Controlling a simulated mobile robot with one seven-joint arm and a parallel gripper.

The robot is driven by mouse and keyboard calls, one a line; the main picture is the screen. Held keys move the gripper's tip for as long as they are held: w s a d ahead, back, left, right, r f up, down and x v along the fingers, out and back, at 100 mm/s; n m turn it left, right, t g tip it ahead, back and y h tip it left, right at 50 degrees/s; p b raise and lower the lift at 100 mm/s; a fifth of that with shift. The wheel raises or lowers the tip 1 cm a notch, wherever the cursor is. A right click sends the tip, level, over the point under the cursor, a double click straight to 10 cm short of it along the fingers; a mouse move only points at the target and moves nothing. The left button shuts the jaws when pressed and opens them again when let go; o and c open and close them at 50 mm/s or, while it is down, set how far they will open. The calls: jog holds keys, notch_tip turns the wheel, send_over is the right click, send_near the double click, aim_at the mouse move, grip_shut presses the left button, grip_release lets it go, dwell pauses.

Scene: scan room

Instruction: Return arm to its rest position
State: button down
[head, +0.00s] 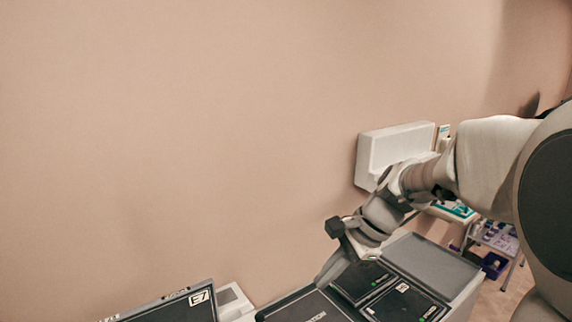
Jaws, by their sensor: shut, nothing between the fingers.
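My arm reaches in from the right edge of the head view, bent downward at the wrist. My gripper (328,274) is at its lower end, pointing down and to the left. It is shut and empty, above a surface with dark flat panels (315,308). I cannot tell whether the fingertips touch the panels.
A grey-topped unit (428,262) holding the panels stands below the gripper. A dark case marked E7 (180,308) is at the lower left. A white box (390,147) is on the wall behind my arm. A cart (495,238) stands at the right. The upper left shows only bare wall.

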jog(key=s+d+r+n+t+h, duration=0.1)
jog(key=s+d+n+t+h, duration=0.1)
jog(key=s+n, duration=0.5)
jog(key=s+d+r+n+t+h, duration=0.2)
jog(key=s+n, duration=0.4)
jog(key=s, duration=0.4)
jog(key=shift+s+d+r+n+h+b, duration=0.35)
jog(key=shift+d+h, duration=0.35)
jog(key=shift+d, duration=0.45)
